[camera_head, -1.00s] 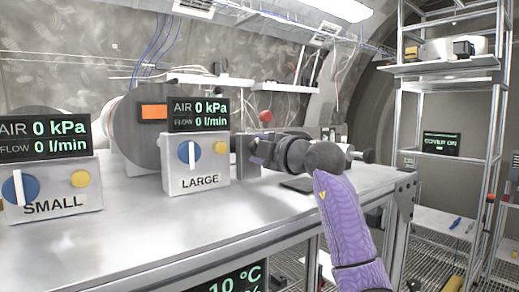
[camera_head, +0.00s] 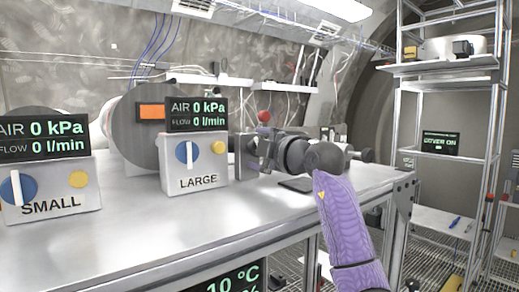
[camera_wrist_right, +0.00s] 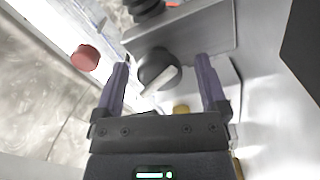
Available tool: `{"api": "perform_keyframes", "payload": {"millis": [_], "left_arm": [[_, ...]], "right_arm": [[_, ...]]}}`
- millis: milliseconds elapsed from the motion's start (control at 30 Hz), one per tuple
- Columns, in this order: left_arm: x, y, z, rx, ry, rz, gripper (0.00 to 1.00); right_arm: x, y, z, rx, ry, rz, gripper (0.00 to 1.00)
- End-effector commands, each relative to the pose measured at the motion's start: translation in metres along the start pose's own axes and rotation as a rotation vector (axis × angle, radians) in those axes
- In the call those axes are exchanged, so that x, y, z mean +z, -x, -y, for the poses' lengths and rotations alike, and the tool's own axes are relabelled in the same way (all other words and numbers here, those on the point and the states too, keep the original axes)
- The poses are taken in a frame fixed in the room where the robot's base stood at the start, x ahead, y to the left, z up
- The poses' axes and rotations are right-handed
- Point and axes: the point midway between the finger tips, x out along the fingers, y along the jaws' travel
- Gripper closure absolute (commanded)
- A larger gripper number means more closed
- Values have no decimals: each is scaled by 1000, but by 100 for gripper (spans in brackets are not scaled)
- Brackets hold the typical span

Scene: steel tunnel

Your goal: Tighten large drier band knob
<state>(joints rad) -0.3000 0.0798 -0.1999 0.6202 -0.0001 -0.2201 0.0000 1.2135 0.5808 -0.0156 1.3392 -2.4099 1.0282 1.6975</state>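My right gripper (camera_head: 254,152) reaches in from the right, just right of the white LARGE box (camera_head: 197,184), beside an upright grey plate. In the right wrist view my right gripper (camera_wrist_right: 163,75) has its two purple fingers apart. A dark round knob (camera_wrist_right: 150,68) with a pale bar shows between and beyond the fingertips; I cannot tell whether they touch it. I take it for the band knob; in the head view the gripper hides that spot. The large drier drum (camera_head: 135,125) stands behind the LARGE box. My left gripper is not in view.
The SMALL box (camera_head: 50,185) stands at the left of the steel bench (camera_head: 190,235). A red ball-like knob (camera_head: 264,116) is just above my right gripper, and it shows in the wrist view (camera_wrist_right: 85,58). A metal shelf rack (camera_head: 495,150) stands at right.

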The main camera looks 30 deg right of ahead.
Motion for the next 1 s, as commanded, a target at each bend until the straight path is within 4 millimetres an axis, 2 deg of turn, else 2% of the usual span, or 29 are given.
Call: {"api": "perform_keyframes", "payload": {"millis": [267,367,500,600,700,1000], "left_arm": [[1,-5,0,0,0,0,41],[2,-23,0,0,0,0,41],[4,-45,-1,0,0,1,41],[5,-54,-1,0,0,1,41],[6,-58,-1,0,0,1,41],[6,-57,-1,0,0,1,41]], "right_arm": [[1,5,1,3,1,-1,8],[2,25,5,6,5,0,8],[3,63,6,6,4,2,8],[2,83,4,5,3,1,8],[2,96,2,2,1,1,8],[0,100,0,1,1,0,8]]}}
